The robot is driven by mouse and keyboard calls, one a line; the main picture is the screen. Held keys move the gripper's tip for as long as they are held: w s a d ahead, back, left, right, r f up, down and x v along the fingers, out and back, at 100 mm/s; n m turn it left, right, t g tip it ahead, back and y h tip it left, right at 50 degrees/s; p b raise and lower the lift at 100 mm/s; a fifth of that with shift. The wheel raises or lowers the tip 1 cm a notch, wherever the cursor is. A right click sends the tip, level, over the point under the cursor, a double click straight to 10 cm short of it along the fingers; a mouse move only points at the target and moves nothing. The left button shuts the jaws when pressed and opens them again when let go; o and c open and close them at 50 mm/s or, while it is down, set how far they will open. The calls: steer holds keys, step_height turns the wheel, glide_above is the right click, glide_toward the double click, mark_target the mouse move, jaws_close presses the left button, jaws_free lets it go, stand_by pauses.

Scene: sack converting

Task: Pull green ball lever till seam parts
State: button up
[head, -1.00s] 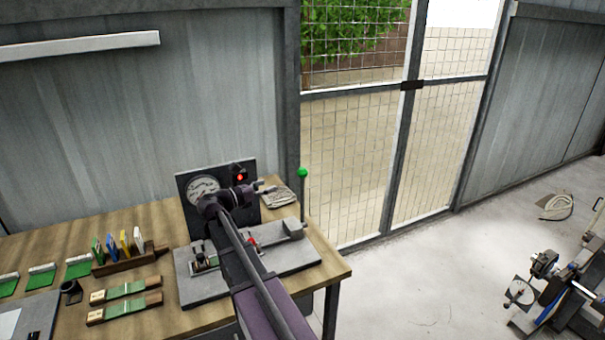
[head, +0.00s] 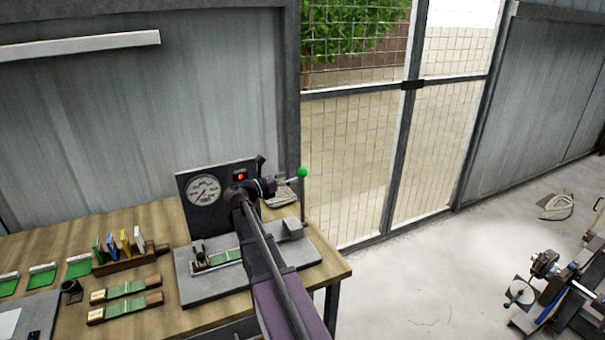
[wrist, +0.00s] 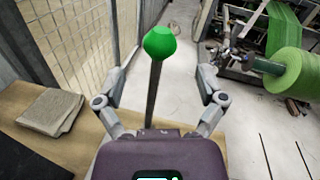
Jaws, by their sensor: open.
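The green ball (head: 302,172) tops an upright dark lever (head: 303,205) at the right end of the grey tester base (head: 205,287) on the bench. In the wrist view the green ball (wrist: 159,43) and its rod stand between and beyond my open fingers. My gripper (wrist: 164,82) is open, with a finger on either side of the rod and no visible contact. In the head view my gripper (head: 292,180) is close to the left of the ball. A green strip (head: 222,257) lies in the tester's left clamp; my arm hides part of the tester.
A folded cloth (wrist: 50,110) lies on the bench behind the lever. A mesh gate (head: 350,160) is beyond the bench; samples lie at left.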

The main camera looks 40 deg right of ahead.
mark_target(298, 174)
steer(key=shift+s+d, duration=0.1)
steer(key=shift+d, duration=2.8)
jaws_close()
steer(key=shift+s, duration=0.1)
